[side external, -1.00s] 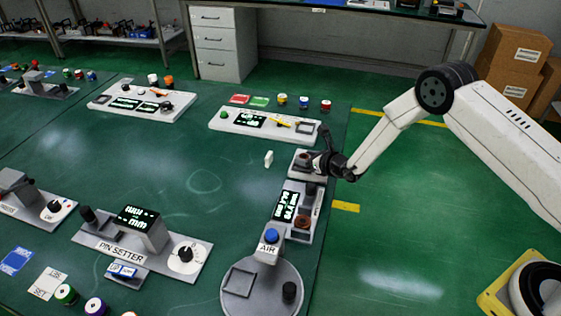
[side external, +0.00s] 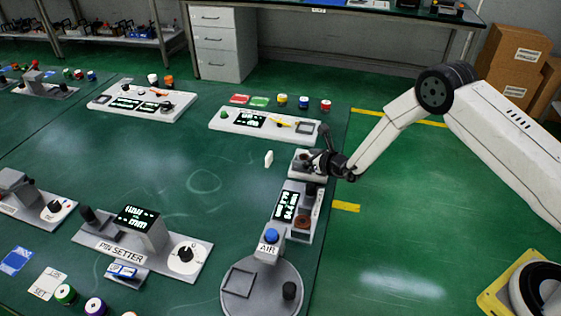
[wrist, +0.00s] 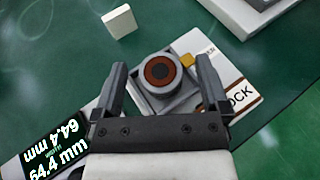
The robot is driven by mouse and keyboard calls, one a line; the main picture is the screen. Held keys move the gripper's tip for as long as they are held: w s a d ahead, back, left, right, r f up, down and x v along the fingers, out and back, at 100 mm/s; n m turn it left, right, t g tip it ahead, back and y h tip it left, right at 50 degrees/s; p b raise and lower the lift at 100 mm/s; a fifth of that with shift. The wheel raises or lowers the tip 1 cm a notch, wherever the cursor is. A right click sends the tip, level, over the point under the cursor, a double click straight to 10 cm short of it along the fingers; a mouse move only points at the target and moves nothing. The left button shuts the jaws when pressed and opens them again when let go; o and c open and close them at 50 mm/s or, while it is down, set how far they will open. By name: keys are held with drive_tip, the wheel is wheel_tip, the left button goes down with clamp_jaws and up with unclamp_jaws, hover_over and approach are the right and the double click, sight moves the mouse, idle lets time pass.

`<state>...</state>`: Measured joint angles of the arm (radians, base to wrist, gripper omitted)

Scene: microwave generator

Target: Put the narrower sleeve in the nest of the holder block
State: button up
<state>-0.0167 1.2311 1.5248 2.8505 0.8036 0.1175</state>
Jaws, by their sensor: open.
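The holder block (wrist: 186,101), a grey block on a white base with a label ending in "OCK", lies ahead of my gripper in the wrist view. A reddish-brown ring (wrist: 159,85) with a dark centre sits in its round grey seat. It looks like a sleeve standing in the nest; its depth is hard to judge. My gripper (wrist: 161,83) is open, with one finger on each side of the block and nothing clamped. In the side view my gripper (side external: 312,161) is over the block's white base (side external: 298,175) and partly hides it. Another brown ring (side external: 303,222) sits on the display unit.
The display unit (wrist: 55,147) reads 64.4 mm, close to my left finger. A small white block (wrist: 119,21) stands beyond the holder. A white panel (side external: 262,125) lies behind, and a round grey AIR stand (side external: 262,295) is in front. The table's middle is clear.

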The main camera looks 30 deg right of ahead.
drive_tip(key=v, duration=1.2)
idle(0.3)
idle(0.6)
drive_tip(key=s+a+r+n+g+y, duration=0.3)
drive_tip(key=s+a+n+g, duration=0.15)
drive_tip(key=s+n, duration=0.3)
drive_tip(key=s+a+r+n+g+y, duration=0.2)
drive_tip(key=s+a+r+n+g, duration=0.3)
drive_tip(key=n, duration=0.3)
drive_tip(key=s+d+r+n+h, duration=0.4)
drive_tip(key=s+d+n+h, duration=0.4)
drive_tip(key=n, duration=0.9)
drive_tip(key=s+d+g, duration=0.1)
drive_tip(key=s+d, duration=0.2)
drive_tip(key=shift+d+r+n, duration=0.2)
drive_tip(key=shift+d+n, duration=0.1)
drive_tip(key=shift+n, duration=0.05)
